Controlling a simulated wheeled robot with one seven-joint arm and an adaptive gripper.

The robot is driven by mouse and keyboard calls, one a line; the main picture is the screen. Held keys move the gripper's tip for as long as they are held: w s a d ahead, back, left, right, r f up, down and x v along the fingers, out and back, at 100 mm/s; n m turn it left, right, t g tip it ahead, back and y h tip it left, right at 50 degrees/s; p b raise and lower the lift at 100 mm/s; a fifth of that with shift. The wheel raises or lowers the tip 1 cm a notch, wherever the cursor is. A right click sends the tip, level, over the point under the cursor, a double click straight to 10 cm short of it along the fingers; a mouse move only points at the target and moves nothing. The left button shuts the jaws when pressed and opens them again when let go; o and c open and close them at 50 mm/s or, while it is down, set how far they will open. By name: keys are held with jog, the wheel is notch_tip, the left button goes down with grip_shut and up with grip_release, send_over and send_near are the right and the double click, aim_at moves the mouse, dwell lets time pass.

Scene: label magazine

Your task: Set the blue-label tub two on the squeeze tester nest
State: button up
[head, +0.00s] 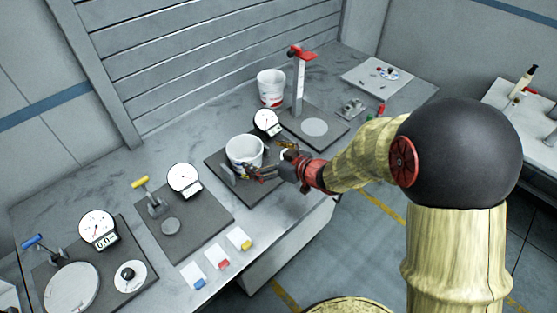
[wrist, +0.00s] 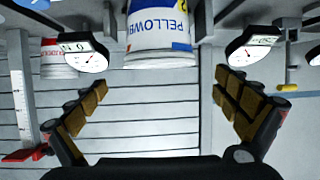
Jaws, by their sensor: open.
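A white tub (head: 246,150) stands upright on a dark base plate in the middle of the bench. In the wrist view the tub (wrist: 158,42) shows lettering, a blue patch and a yellow mark, and its picture is upside down. My gripper (head: 262,166) is at the near right side of the tub, with its fingers open. In the wrist view the open fingers (wrist: 160,88) are spread to both sides, with the tub ahead between them. I cannot tell whether a finger touches it. The nest under the tub is hidden.
A dial gauge (head: 266,122) stands behind the tub. A red-marked tub (head: 271,88) and a red-topped post (head: 299,80) are behind to the right. A yellow-handled station (head: 182,215) and a blue-handled one (head: 85,270) are to the left. Colored label cards (head: 218,264) lie at the front edge.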

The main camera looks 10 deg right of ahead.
jog(key=s+d+r+m+h, duration=0.2)
jog(key=d+r+h, duration=0.2)
jog(key=d+r, duration=0.25)
jog(key=s+d+r+m+h, duration=0.35)
jog(key=d+r, duration=0.25)
jog(key=d, duration=0.2)
jog(key=s+r+m+g, duration=0.1)
jog(key=s+g, duration=0.1)
jog(key=s, duration=1)
jog(key=s+a+r+m+g, duration=0.1)
jog(key=s+g, duration=0.2)
jog(key=s, duration=0.9)
jog(key=shift+s+r+h, duration=0.3)
jog(key=shift+s+h, duration=0.1)
jog(key=shift+h, duration=0.05)
jog(key=shift+c, duration=0.5)
